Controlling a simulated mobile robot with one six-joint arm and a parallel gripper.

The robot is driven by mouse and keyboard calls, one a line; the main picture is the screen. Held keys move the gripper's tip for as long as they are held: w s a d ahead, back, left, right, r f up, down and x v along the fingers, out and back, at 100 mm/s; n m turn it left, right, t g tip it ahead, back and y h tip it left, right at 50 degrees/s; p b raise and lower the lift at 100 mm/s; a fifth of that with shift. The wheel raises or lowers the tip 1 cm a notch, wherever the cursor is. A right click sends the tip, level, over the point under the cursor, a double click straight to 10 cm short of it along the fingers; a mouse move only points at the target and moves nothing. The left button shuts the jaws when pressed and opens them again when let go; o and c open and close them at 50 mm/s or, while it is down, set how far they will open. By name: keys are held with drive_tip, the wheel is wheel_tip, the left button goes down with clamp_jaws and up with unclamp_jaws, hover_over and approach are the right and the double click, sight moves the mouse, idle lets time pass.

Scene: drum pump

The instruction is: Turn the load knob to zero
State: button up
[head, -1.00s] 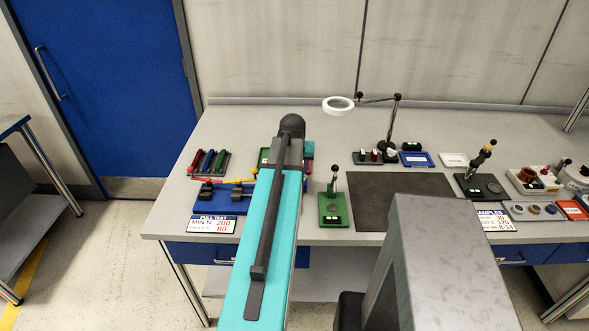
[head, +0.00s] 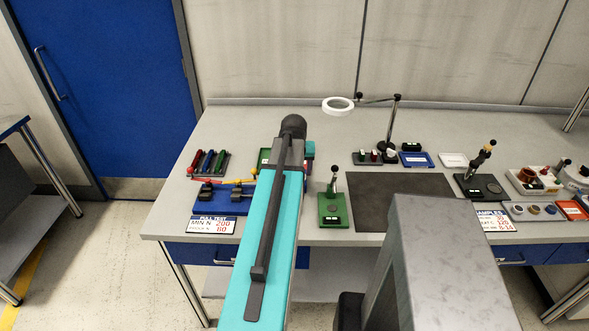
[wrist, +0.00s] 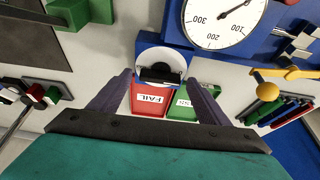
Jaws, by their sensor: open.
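In the wrist view a round white disc with a black bar across it (wrist: 161,73), which looks like the load knob, sits on a blue mount. My gripper (wrist: 158,77) is open, with one finger on each side of the knob in the picture; I cannot tell whether either touches it. Beyond the knob is a white dial (wrist: 224,20) marked 100, 200 and 300, cut by the top edge. Its black needle points up and right. In the head view my arm hides the knob, the dial and my fingers; part of the blue fixture (head: 208,207) shows left of the arm.
A red bin marked FAIL (wrist: 150,101) and a green bin (wrist: 181,106) stand close by the knob. A yellow-ended lever (wrist: 266,89) and coloured pens (wrist: 290,110) lie to the right. In the head view a green hand press (head: 333,210) stands right of my arm, beside a dark mat (head: 385,195).

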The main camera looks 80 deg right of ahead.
drive_tip(key=shift+r, duration=0.1)
drive_tip(key=b+v, duration=0.2)
drive_tip(key=v, duration=1.1)
drive_tip(key=shift+a+r+b, duration=0.15)
drive_tip(key=shift+r+b, duration=0.1)
drive_tip(key=shift+b, duration=0.1)
idle(0.6)
